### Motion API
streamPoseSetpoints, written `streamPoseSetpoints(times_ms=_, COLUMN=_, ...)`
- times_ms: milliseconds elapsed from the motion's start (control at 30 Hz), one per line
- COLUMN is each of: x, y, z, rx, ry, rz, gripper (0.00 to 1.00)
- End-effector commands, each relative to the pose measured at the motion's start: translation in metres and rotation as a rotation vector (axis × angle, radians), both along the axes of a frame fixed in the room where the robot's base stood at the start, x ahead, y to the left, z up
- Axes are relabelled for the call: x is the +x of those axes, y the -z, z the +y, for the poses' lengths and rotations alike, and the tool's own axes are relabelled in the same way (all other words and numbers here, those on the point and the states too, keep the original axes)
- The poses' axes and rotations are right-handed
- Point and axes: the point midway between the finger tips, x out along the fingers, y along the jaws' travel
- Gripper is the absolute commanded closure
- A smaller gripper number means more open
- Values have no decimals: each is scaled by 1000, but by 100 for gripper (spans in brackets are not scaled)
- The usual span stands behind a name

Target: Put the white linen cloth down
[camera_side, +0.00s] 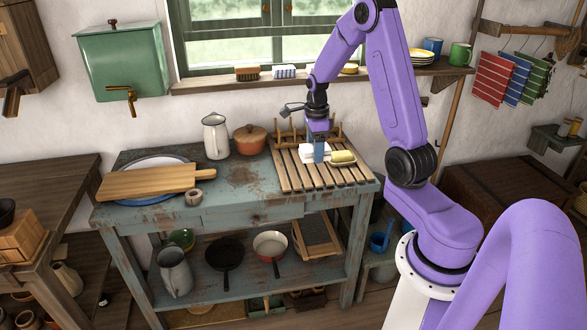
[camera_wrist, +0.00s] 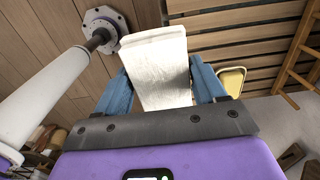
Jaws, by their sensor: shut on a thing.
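The white linen cloth (camera_wrist: 157,62) is a folded pale block between the two blue fingers of my gripper (camera_wrist: 160,82) in the wrist view. In the side view my gripper (camera_side: 318,151) points down over the wooden slatted rack (camera_side: 300,180), shut on the cloth (camera_side: 306,152). The cloth is at or just above the slats; I cannot tell whether it touches them. A blue finger hides part of the cloth in the side view.
Wooden pegs (camera_side: 290,133) stand behind. An orange pot (camera_side: 249,140), white jug (camera_side: 215,136) and cutting board (camera_side: 147,182) are to the left. The front slats are clear.

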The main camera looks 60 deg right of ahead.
Motion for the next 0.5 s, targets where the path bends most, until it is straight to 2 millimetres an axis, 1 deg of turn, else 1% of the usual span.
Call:
streamPoseSetpoints(times_ms=133, x=16, y=9, z=-9, rx=1, ry=0, rz=1, gripper=61)
streamPoseSetpoints(times_ms=500, x=69, y=36, z=-39, rx=0, ry=-2, rz=0, gripper=61)
